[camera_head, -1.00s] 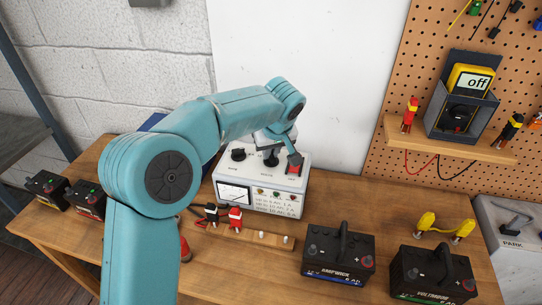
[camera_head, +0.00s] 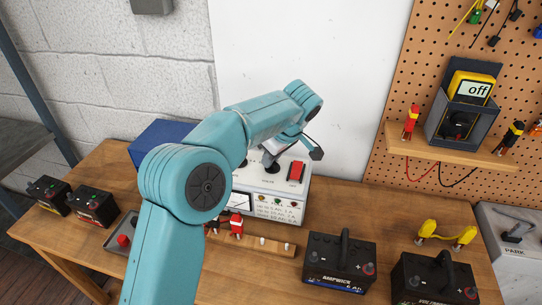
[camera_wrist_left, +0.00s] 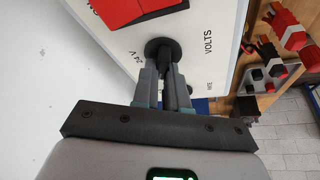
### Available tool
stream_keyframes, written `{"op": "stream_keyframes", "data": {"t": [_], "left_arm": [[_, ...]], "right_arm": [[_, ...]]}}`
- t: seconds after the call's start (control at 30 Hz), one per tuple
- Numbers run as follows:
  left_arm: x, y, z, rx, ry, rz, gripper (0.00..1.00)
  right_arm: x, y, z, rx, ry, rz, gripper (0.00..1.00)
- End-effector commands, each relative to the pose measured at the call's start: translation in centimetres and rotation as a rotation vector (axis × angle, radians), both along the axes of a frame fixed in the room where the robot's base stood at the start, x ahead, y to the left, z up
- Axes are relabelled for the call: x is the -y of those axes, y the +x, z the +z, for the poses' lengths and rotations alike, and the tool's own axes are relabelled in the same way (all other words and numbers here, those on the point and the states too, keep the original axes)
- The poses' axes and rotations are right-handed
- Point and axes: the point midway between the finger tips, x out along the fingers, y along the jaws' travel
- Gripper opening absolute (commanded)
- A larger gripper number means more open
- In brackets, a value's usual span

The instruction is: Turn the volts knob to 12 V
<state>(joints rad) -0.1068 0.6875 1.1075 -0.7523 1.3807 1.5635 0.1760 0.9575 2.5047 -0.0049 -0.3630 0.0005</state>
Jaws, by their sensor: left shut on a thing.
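The charger (camera_head: 262,203) is a pale box with a meter and dark knobs, standing at the back of the bench. My left gripper (camera_head: 270,160) reaches down to its top panel. In the left wrist view the gripper (camera_wrist_left: 165,78) is shut on the volts knob (camera_wrist_left: 158,46), a black knob on a round base, with one finger on each side. The word VOLTS shows beside it on the panel. My right gripper is not in view.
A red rocker switch (camera_head: 296,171) sits right of the knob, and it is close by in the left wrist view (camera_wrist_left: 120,10). Red and black clamps (camera_head: 236,225) stand in front of the charger. Batteries (camera_head: 340,262) stand at the bench's front right. A blue box (camera_head: 158,140) is behind my arm.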

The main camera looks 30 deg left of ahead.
Motion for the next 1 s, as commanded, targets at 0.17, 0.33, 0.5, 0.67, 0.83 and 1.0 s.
{"op": "stream_keyframes", "data": {"t": [0.17, 0.33, 0.5, 0.67, 0.83, 1.0], "left_arm": [[0.1, 0.1, 0.3, 0.006, -0.001, 0.004, 0.00], [0.1, 0.1, 0.3, 0.007, -0.001, 0.004, 0.00], [0.0, 0.0, 0.2, 0.006, 0.000, 0.003, 0.38], [0.0, 0.0, 0.1, 0.004, 0.000, 0.003, 0.38], [0.4, 0.0, 1.0, 0.004, 0.000, 0.003, 0.38], [1.8, -0.3, 4.4, 0.008, -0.001, 0.002, 0.38]], "right_arm": [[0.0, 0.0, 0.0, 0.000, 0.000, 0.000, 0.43], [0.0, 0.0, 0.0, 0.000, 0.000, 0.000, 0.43], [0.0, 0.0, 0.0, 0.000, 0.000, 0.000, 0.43], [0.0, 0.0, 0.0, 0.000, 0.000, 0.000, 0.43], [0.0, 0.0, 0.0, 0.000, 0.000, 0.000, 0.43], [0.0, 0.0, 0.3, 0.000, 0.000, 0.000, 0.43]]}}
